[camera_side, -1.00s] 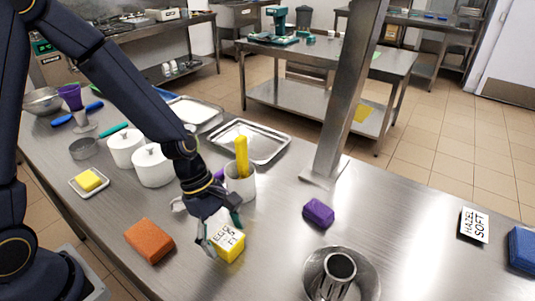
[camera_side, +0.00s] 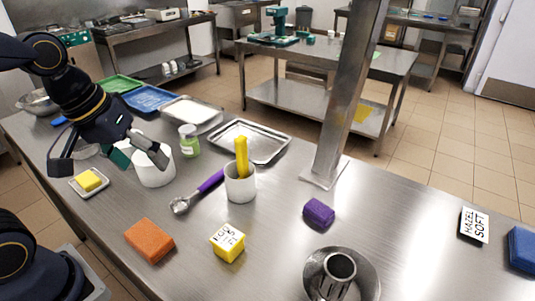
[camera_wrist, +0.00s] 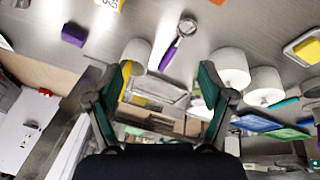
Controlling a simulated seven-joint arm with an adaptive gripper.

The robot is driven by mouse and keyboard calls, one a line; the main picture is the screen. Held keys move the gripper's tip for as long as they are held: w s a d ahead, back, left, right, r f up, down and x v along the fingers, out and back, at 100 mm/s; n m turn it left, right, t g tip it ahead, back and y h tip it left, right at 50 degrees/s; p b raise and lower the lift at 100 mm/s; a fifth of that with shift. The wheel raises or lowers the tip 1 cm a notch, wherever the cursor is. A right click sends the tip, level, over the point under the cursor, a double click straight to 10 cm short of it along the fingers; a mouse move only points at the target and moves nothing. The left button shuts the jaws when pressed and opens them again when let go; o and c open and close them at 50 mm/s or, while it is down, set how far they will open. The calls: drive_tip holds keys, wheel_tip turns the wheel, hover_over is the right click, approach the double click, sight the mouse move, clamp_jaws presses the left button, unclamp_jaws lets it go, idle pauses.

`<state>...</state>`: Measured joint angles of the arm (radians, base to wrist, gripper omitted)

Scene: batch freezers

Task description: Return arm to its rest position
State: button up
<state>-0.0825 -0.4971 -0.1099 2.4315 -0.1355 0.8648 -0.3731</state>
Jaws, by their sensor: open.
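My gripper (camera_side: 112,163) is open and empty, raised above the left part of the steel table (camera_side: 285,230) in the side view. Its fingers also show spread apart in the wrist view (camera_wrist: 160,95), with nothing between them. It hides part of the white lidded pots (camera_side: 153,168) behind it. A yellow block with a label (camera_side: 228,242) stands alone on the table, apart from the gripper.
Near my gripper are a yellow sponge on a small dish (camera_side: 90,181), a green-labelled jar (camera_side: 189,140) and a purple-handled scoop (camera_side: 197,192).

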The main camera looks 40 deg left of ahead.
drive_tip(key=s+a+r+m, duration=0.1)
drive_tip(key=s+m+t, duration=0.1)
drive_tip(key=m, duration=0.1)
drive_tip(key=s+a+r+m, duration=0.1)
drive_tip(key=shift+s+a+r+m+t+y, duration=0.1)
drive_tip(key=shift+a+r+m+t+y, duration=0.2)
drive_tip(key=shift+m, duration=0.1)
